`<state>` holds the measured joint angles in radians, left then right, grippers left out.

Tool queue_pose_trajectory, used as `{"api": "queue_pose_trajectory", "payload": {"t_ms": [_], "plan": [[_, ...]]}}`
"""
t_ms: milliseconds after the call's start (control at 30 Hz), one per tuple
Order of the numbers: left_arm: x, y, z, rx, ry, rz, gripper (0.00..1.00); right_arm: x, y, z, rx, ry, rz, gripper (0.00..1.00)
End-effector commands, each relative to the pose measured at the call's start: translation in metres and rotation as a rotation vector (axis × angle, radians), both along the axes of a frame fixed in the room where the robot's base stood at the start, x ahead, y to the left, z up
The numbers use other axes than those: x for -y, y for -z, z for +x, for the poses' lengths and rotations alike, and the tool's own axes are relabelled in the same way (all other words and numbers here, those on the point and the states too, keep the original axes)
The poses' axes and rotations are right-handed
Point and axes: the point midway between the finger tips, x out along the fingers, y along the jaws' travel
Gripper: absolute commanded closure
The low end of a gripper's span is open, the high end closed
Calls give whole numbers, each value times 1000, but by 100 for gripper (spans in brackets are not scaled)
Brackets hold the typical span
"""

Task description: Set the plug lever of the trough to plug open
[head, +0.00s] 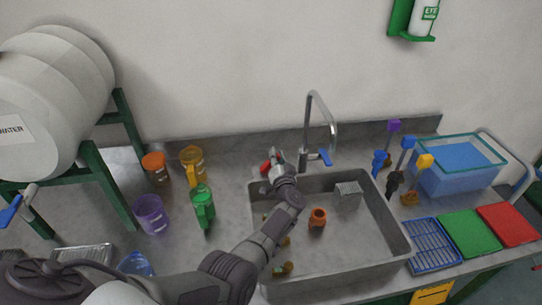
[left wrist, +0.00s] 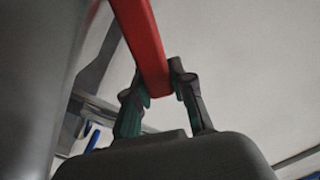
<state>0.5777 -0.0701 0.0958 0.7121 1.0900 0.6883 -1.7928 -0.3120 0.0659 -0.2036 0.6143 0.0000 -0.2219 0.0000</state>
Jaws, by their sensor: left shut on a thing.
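The trough (head: 404,236) is a grey metal sink set in the counter. The red plug lever (head: 265,164) shows at its back left corner, partly hidden by my left gripper. In the left wrist view the lever (left wrist: 142,35) is a long red bar that comes down from the top edge. My left gripper (head: 271,162) reaches across the trough to its back left corner. Its two fingers (left wrist: 157,88) are shut on the lower end of the red lever, one on each side. The plug itself cannot be made out. My right gripper is not in view.
A tap (head: 309,130) with a blue handle stands behind the trough. Inside lie an orange-brown pot (head: 317,218) and a small grey block (head: 347,194). Coloured jugs, such as a green one (head: 203,206), stand left. Brushes, a blue bin (head: 455,180) and coloured boards stand right.

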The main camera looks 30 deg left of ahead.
Motion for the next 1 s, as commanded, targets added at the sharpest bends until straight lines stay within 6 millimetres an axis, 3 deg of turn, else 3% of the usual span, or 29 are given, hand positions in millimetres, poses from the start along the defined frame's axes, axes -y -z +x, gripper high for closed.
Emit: {"api": "queue_pose_trajectory", "payload": {"t_ms": [100,233,933,967,1000], "plan": [[4,3,3,-43,0,54,100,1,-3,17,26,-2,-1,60],[7,8,5,-81,0,105,100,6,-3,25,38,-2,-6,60],[9,12,7,-127,-1,168,100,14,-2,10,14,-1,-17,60],[9,12,7,-127,-1,168,75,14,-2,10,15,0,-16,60],[9,12,7,-127,-1,168,68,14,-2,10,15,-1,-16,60]]}}
